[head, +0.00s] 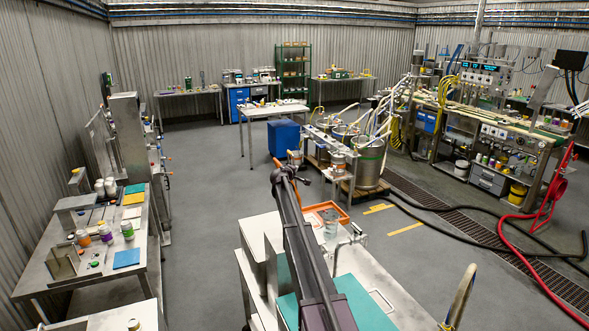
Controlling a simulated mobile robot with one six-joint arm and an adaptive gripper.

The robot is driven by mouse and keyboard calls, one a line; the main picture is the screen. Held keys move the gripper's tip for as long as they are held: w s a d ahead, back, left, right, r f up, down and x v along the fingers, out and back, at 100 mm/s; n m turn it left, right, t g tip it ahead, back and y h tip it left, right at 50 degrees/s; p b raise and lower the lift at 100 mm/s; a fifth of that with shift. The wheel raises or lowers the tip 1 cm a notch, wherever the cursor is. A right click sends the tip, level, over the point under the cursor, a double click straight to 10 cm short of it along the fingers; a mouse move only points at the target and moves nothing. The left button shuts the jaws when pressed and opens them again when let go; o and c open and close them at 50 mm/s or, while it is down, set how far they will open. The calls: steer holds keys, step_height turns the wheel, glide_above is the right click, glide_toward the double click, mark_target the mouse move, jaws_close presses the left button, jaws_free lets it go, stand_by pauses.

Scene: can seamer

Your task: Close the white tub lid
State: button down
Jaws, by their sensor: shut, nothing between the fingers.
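No tub with a hinged or open lid can be made out for certain.
A steel table with a teal mat (362,305) and an orange tray (327,213) lies below my arm. The left bench (75,262) holds several bottles. Steel vessels (370,165) stand beyond. A red hose (540,215) and black hoses cross the floor at right. Grey floor (205,230) is clear at left.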

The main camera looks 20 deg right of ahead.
steer(key=shift+s+a+r+p, duration=0.2)
steer(key=shift+s+r+p, duration=0.65)
steer(key=shift+s+r, duration=0.15)
steer(key=shift+s+a+r+p, duration=0.15)
steer(key=shift+s+r+p, duration=0.65)
steer(key=shift+s+r, duration=0.15)
steer(key=s+a+f+m+g+y, duration=0.25)
steer(key=s+a+f+y, duration=0.2)
steer(key=s+a, duration=0.95)
steer(key=s+a+f+m+g+y, duration=0.25)
steer(key=s+a+f+g, duration=0.4)
steer(key=s, duration=1.25)
steer(key=s+a+f+m+g+y, duration=0.1)
steer(key=s+a+f+m+y, duration=0.2)
steer(key=s+a, duration=1.2)
steer(key=s+d+f+b, duration=0.1)
steer(key=s+f+b, duration=0.1)
steer(key=f+b, duration=0.9)
steer(key=s+f+n+g+b, duration=0.1)
steer(key=s+f+b, duration=0.2)
steer(key=f+b, duration=0.8)
steer(key=shift+d+f+y+b, duration=0.3)
steer(key=shift+d+f, duration=0.1)
steer(key=shift+f, duration=0.05)
